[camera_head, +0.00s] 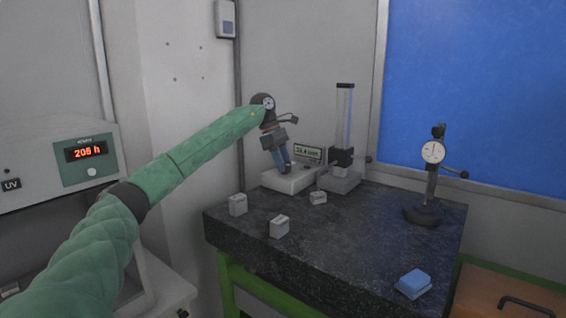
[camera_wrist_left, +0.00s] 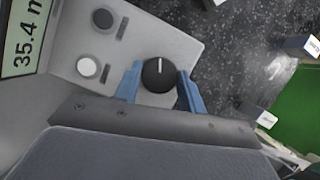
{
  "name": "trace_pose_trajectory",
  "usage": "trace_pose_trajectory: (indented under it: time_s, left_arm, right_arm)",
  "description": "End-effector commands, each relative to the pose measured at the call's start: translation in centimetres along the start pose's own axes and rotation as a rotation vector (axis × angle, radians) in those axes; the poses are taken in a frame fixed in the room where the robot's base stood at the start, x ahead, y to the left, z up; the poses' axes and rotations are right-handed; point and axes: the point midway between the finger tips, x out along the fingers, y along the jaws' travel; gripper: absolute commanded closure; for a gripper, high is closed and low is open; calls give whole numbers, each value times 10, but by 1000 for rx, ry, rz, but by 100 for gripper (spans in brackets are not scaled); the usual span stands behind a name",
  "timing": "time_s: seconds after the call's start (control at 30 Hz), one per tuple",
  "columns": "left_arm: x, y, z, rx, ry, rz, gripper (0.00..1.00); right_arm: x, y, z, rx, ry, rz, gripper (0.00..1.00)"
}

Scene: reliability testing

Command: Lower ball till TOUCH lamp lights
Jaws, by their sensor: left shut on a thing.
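My left gripper (camera_head: 283,166) reaches over a pale control box (camera_head: 288,185) at the back of the dark stone table. In the left wrist view, the blue fingers of this gripper (camera_wrist_left: 160,74) are shut on a black knob (camera_wrist_left: 158,80) with a white pointer line. The box's display (camera_wrist_left: 22,32) reads 35.4 with a partly cut-off unit. A black round (camera_wrist_left: 102,18) and a white round (camera_wrist_left: 88,67) sit beside the knob; their labels are unreadable. A column stand (camera_head: 344,112) with a dark carriage (camera_head: 341,157) rises beside the box. I cannot make out the ball or a lit TOUCH lamp.
Several small grey blocks, one being this front block (camera_head: 279,227), lie on the stone table (camera_head: 340,240). The middle right of the table is clear.

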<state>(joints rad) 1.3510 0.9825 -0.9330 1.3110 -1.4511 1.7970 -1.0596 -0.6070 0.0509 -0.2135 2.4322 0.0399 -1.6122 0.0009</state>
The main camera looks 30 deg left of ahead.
Motion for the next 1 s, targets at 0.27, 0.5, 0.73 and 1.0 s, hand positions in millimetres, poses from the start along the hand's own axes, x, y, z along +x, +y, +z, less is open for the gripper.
trace_pose_trajectory:
  time_s: [0.27,0.5,0.73,1.0]
  left_arm:
    - [1,0,0,-91,0,37,83]
    - [1,-2,0,-267,0,113,83]
    - [1,-3,0,-469,0,196,83]
    - [0,-4,1,-701,-1,292,83]
  right_arm:
    - [6,0,-2,-3,10,-4,100]
    - [15,-3,-3,-10,26,-12,100]
    - [20,-8,-6,-17,47,-23,100]
    - [25,-15,-8,-22,62,-36,100]
